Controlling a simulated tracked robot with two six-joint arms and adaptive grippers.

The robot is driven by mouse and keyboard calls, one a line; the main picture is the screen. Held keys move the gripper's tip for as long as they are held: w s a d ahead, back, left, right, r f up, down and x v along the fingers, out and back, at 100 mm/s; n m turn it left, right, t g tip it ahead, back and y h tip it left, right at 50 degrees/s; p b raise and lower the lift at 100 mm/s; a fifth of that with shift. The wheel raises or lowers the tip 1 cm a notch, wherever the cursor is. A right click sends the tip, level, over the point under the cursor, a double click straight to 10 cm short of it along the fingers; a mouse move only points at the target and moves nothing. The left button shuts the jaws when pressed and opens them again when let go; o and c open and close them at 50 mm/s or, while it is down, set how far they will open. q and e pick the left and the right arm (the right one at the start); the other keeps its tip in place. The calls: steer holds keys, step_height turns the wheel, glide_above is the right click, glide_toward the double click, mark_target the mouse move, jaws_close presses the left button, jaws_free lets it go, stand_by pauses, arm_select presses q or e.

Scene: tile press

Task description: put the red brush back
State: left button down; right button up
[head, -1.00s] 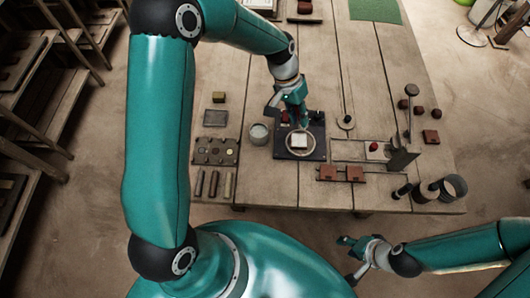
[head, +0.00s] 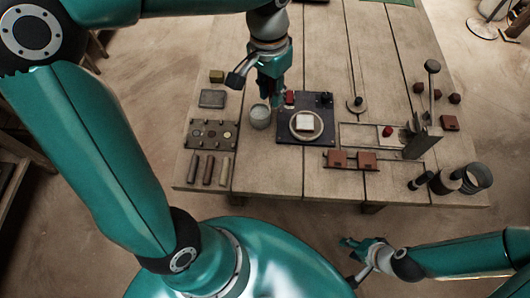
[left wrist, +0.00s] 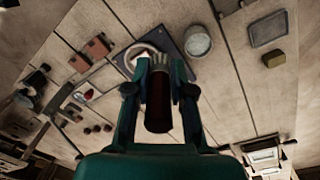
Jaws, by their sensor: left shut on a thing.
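My left gripper (head: 270,97) hangs over the table between the grey cup (head: 260,116) and the dark mat (head: 290,132). It is shut on the red brush (left wrist: 158,112), whose dark red handle and grey collar show between the fingers in the left wrist view. On the mat a pale tile (head: 305,122) lies in a round dish (head: 319,133). A small red piece (head: 290,97) is at the mat's far left corner. My right gripper (head: 350,256) is off the table's near edge, apparently open and empty.
Left of the cup is a dark tray with hollows (head: 212,134). Several brown and tan bars (head: 208,169) lie nearer. Red-brown blocks (head: 366,158), an upright grey plate (head: 418,145) and cylinders (head: 473,178) stand at right.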

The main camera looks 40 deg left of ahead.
arm_select(q)
steer(key=shift+y, duration=0.4)
steer(key=f, duration=0.5)
steer(key=s+f+b, duration=0.1)
steer(key=f, duration=0.4)
steer(key=a+f+b, duration=0.1)
steer(key=f, duration=0.4)
steer(key=shift+s, duration=0.4)
steer(key=shift+f+b, duration=0.35)
steer(key=shift+f, duration=1.8)
arm_select(e)
steer(key=shift+f, duration=1.85)
arm_select(q)
steer(key=shift+f, duration=0.15)
steer(key=c, duration=1)
jaws_free()
arm_select(e)
steer(key=shift+f, duration=0.1)
